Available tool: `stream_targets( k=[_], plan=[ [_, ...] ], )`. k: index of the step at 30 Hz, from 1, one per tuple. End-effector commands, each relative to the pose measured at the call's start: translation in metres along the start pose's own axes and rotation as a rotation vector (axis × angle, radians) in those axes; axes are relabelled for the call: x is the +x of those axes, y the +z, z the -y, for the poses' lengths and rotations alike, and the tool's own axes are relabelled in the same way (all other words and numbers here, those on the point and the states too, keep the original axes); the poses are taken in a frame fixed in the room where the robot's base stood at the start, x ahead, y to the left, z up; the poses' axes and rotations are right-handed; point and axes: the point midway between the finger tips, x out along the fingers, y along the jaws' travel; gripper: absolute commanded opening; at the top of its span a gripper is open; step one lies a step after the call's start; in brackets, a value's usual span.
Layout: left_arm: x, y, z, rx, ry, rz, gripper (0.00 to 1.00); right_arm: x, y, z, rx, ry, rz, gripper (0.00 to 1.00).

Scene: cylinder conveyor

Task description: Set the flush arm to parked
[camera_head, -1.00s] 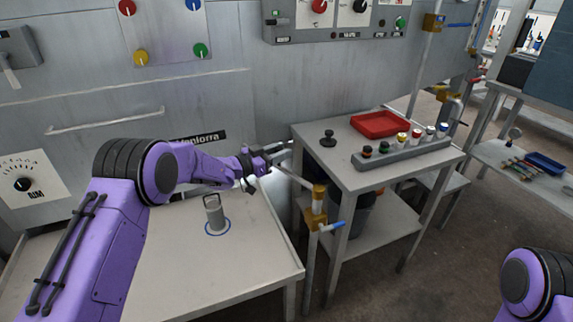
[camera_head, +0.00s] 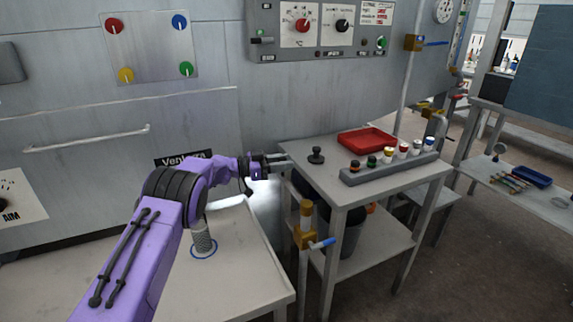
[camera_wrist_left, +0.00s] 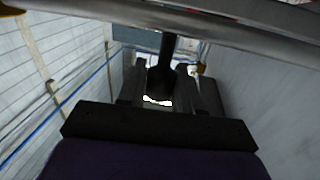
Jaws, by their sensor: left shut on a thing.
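My left gripper (camera_head: 279,163) is stretched out at the left edge of the side table, in front of the grey wall. In the left wrist view its fingers (camera_wrist_left: 160,85) are shut on a dark upright handle (camera_wrist_left: 168,48). A grey tube (camera_wrist_left: 215,32) crosses just beyond the handle and looks like the flush arm. In the head view, the brass-coloured valve post (camera_head: 306,225) with a blue lever (camera_head: 322,243) stands before the side table. The tube's link to the post cannot be made out now. My right gripper is out of view.
The side table (camera_head: 390,187) holds a red tray (camera_head: 367,140), a black knob-topped piece (camera_head: 316,155) and a grey rack (camera_head: 400,168) of capped vials. A grey cylinder (camera_head: 203,238) stands in a blue ring on the near bench (camera_head: 240,285), beside my left arm.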

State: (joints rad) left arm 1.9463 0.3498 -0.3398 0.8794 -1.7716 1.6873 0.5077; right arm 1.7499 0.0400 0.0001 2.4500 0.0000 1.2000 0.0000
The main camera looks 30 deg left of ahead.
Motion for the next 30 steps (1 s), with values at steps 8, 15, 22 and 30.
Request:
stream_targets(
  k=[8, 15, 22, 30],
  plan=[
    [0.002, -0.003, 0.0, 0.005, 0.001, -0.005, 0.53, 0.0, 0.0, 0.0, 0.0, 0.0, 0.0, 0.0],
    [0.001, -0.002, 0.0, 0.004, 0.0, -0.003, 0.53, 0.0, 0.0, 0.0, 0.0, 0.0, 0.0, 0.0],
    [-0.026, -0.002, 0.001, 0.002, -0.002, -0.003, 0.53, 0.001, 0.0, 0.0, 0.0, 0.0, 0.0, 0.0],
    [-0.086, -0.001, 0.001, 0.003, 0.0, -0.003, 0.53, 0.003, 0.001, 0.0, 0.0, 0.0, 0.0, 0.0]
  ],
)
